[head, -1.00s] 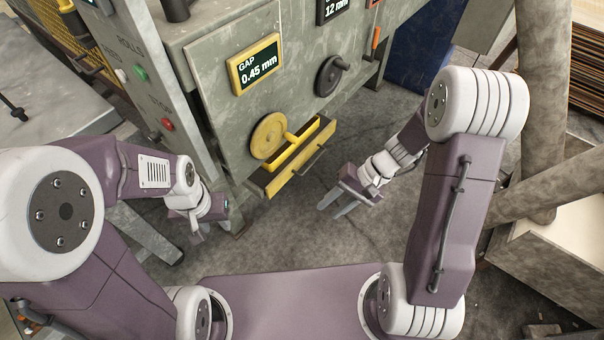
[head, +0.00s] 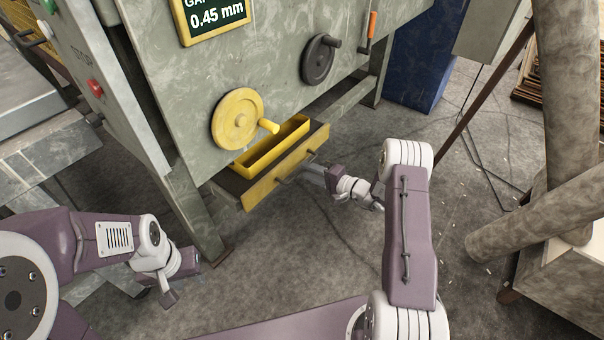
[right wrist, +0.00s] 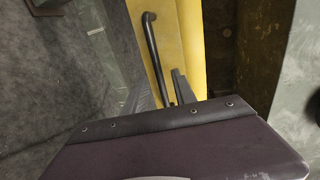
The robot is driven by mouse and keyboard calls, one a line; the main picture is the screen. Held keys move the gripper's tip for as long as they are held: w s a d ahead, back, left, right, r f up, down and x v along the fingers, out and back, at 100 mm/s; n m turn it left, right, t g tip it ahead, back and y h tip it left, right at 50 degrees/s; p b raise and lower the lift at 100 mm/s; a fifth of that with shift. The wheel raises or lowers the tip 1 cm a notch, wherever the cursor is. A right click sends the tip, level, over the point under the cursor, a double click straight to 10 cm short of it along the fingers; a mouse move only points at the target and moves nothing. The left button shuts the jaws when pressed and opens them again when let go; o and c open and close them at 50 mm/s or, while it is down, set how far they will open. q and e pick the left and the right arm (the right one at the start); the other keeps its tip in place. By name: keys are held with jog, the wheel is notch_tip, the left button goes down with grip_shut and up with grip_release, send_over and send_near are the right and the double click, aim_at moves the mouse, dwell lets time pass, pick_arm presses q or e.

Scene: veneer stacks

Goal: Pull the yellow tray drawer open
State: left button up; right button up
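The yellow tray drawer (head: 262,188) sits low in the grey machine, under a yellow handwheel (head: 237,118). Its front stands a little out from the machine, and the top of the tray shows. A dark bar handle (head: 299,167) is on its front. My right gripper (head: 311,173) is at the handle. In the right wrist view the handle (right wrist: 153,50) runs down between my two fingers (right wrist: 161,92), which look apart. I cannot tell whether they touch it. My left gripper (head: 184,279) hangs above the floor at lower left, away from the drawer; its finger gap is unclear.
A black handwheel (head: 318,60) is on the machine panel. A machine leg (head: 195,215) stands left of the drawer. Thick grey pipes (head: 560,110) and a pale bin (head: 565,265) are at the right. The floor (head: 300,250) in front of the drawer is clear.

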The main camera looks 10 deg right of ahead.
jog(key=shift+b+x, duration=0.3)
jog(key=shift+x, duration=1.2)
grip_shut()
